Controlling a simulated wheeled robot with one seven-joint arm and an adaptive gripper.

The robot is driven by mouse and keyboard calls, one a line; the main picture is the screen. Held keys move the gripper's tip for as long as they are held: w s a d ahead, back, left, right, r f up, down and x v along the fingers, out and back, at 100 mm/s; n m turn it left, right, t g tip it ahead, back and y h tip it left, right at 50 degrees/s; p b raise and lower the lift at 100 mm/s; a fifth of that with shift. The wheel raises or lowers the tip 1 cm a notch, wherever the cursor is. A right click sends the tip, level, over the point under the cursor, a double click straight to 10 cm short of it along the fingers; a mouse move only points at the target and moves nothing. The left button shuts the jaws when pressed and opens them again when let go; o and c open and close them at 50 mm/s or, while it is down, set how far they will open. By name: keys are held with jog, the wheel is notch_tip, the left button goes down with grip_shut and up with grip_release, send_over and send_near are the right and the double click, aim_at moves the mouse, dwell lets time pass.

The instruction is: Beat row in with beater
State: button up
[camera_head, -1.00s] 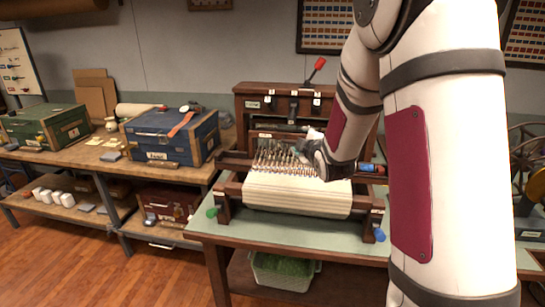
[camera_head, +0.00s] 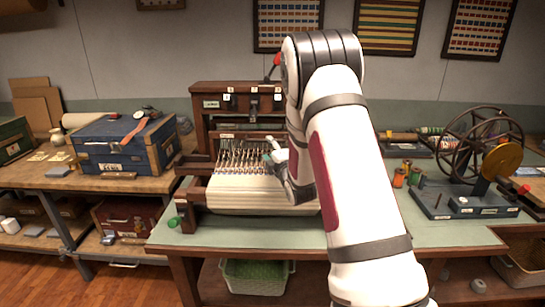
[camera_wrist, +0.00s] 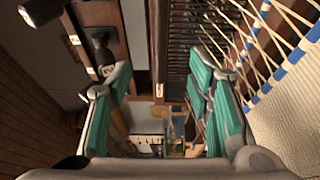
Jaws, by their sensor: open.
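The loom (camera_head: 195,187) stands on the green-topped table, with a dark wooden frame, cream cloth (camera_head: 235,192) at its front and metal heddles or threads (camera_head: 245,157) behind it. My gripper (camera_head: 272,157) is over the loom, at the right part of the thread rows; my arm hides the loom's right side. In the wrist view my gripper (camera_wrist: 160,85) is open, its teal-padded fingers apart. A dark slatted comb (camera_wrist: 196,35), apparently the beater's reed, lies beyond the right finger, beside white warp threads (camera_wrist: 243,45). I see nothing held, and cannot tell whether a finger touches the beater.
A spinning wheel (camera_head: 480,150) and colored spools (camera_head: 405,175) stand on the right of the table (camera_head: 440,228). A blue case (camera_head: 120,145) is on the left bench. A green-filled basket (camera_head: 254,275) sits below. The table's front right is clear.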

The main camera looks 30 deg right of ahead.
jog(key=shift+b+x, duration=1.6)
jog(key=shift+x, duration=1.15)
grip_shut()
jog(key=p, duration=0.3)
send_near(264, 141)
jog(key=a, duration=0.2)
jog(key=s+a, duration=0.1)
jog(key=shift+a+f, duration=0.1)
jog(key=shift+a, duration=0.3)
